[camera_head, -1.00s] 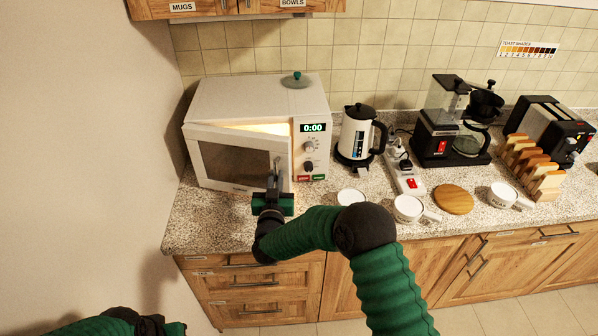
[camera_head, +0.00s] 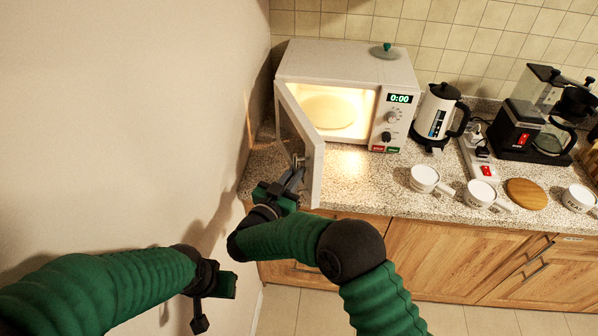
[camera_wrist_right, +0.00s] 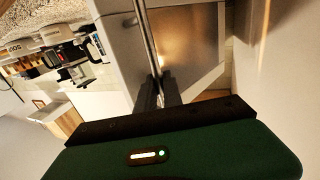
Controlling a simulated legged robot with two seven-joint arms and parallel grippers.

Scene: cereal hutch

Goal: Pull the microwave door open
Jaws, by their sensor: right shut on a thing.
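The white microwave (camera_head: 345,62) stands on the counter near the left wall. Its door (camera_head: 317,170) is swung well open toward me, hinged at the left, and the lit cavity with a round plate (camera_head: 328,112) shows. My right gripper (camera_head: 295,175) is shut on the door handle (camera_wrist_right: 148,40), at the door's free edge. In the right wrist view the metal bar runs between the gripper's fingers (camera_wrist_right: 159,92). My left gripper (camera_head: 215,298) hangs low at the left, away from the microwave; its finger opening is unclear.
The left wall (camera_head: 150,120) is close beside the open door. White mugs (camera_head: 424,178), a kettle (camera_head: 437,112), a power strip (camera_head: 478,160), a round wooden board (camera_head: 526,192) and a coffee maker (camera_head: 530,125) stand to the right. A green-knobbed lid (camera_head: 387,50) sits on the microwave.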

